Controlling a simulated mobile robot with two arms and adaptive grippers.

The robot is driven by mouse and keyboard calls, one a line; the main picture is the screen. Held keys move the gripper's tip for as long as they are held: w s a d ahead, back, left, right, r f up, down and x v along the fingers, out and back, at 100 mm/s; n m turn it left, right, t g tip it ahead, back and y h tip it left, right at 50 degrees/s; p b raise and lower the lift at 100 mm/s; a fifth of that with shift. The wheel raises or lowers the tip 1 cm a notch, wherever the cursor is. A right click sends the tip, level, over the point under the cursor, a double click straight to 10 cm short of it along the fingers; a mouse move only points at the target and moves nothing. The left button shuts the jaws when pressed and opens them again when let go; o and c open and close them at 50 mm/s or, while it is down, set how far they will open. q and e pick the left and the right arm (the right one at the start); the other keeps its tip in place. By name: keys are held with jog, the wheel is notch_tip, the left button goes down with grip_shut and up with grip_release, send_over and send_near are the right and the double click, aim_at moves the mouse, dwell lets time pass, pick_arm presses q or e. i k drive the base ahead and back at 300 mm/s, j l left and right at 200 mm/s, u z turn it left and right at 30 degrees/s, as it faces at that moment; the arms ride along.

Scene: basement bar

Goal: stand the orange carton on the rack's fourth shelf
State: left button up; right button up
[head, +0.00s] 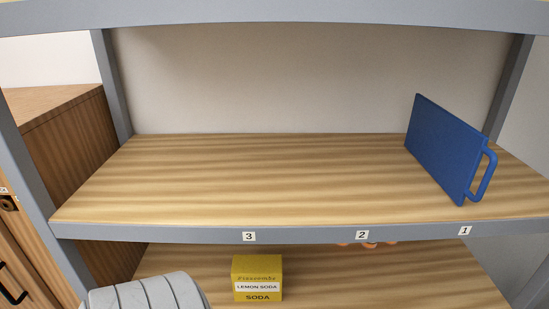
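I cannot make out an orange carton here. The rack shelf (250,180) in the middle of the head view has a wood-grain top and a grey front edge with tags 3, 2 and 1 from left to right. I cannot tell whether it is the fourth shelf. A yellow lemon soda carton (257,278) stands upright on the shelf below. Small orange shapes (370,244) show under the front edge near tag 2, mostly hidden by it. Neither gripper is in view.
A blue board with a handle (442,148) stands upright at the right of the middle shelf. The left and middle of that shelf are clear. Grey posts (112,85) and the board above (300,15) frame the opening. A wooden cabinet (70,150) stands at left.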

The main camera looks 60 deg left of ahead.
aim_at(129, 189)
jog(key=k+j+u, duration=0.4)
jog(key=j, duration=0.3)
jog(key=k+j+u, duration=0.2)
jog(key=j, duration=0.2)
jog(key=k+j+u, duration=0.2)
jog(key=j, duration=0.2)
jog(key=k+j, duration=0.15)
jog(key=j, duration=0.25)
jog(key=k+j, duration=0.15)
jog(key=j, duration=0.3)
jog(key=k+j, duration=0.1)
jog(key=j, duration=0.3)
jog(key=k+j+u, duration=0.1)
jog(key=j, duration=0.3)
jog(key=k+j, duration=0.2)
jog(key=j, duration=0.25)
jog(key=k+j, duration=0.1)
jog(key=j, duration=0.3)
jog(key=k+j, duration=0.15)
jog(key=j, duration=0.3)
jog(key=u, duration=0.05)
